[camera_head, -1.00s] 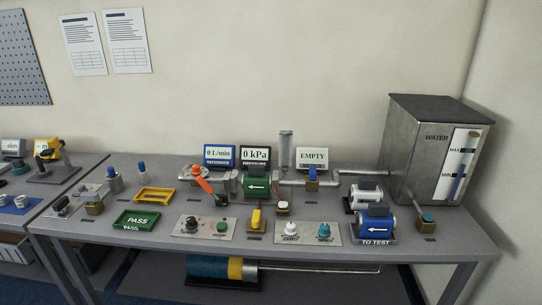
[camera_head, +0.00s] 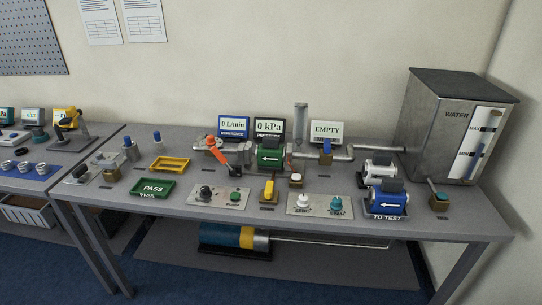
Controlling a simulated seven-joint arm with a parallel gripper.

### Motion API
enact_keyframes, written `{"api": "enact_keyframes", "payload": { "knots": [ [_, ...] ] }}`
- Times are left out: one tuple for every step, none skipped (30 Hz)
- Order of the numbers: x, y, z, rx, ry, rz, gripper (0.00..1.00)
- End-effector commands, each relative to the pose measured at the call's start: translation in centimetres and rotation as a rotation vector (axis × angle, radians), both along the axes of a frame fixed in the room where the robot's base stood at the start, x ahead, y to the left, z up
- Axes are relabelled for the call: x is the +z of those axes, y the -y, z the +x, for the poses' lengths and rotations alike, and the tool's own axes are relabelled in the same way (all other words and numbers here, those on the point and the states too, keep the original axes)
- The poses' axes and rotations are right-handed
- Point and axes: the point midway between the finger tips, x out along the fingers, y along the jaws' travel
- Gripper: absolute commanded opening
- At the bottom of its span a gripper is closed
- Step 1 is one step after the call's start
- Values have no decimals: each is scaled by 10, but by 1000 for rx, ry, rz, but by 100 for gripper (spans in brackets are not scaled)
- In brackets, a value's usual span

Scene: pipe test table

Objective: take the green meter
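The green meter (camera_head: 271,156) has a white arrow pointing left on its front and a dark top. It sits in the pipe line at the middle of the table, below the "0 kPa" display (camera_head: 268,128). An orange-handled lever (camera_head: 218,149) is just left of it, and a grey pipe (camera_head: 307,157) runs to its right. Whether it is fixed to the pipes cannot be told. A blue meter (camera_head: 388,199) and a white meter (camera_head: 378,172) stand at the right by the "TO TEST" label. My gripper is not in view.
A steel water tank (camera_head: 431,125) stands at the right end. A green PASS tray (camera_head: 154,188) and a yellow tray (camera_head: 171,164) lie at left. Control panels (camera_head: 218,197) line the front. A second table (camera_head: 25,182) stands further left.

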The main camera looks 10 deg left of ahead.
Motion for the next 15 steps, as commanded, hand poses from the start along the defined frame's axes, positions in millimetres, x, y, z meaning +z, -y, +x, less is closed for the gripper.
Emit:
{"api": "enact_keyframes", "payload": {
  "knots": [
    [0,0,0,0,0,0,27],
    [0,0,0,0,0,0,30],
    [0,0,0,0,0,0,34],
    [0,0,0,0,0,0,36],
    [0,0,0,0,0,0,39],
    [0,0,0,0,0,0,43],
    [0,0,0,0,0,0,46],
    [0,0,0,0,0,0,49],
    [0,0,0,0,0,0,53],
    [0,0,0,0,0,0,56],
    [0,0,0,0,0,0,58],
    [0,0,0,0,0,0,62],
    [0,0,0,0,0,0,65],
    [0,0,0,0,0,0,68],
    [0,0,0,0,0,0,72]
  ]
}}
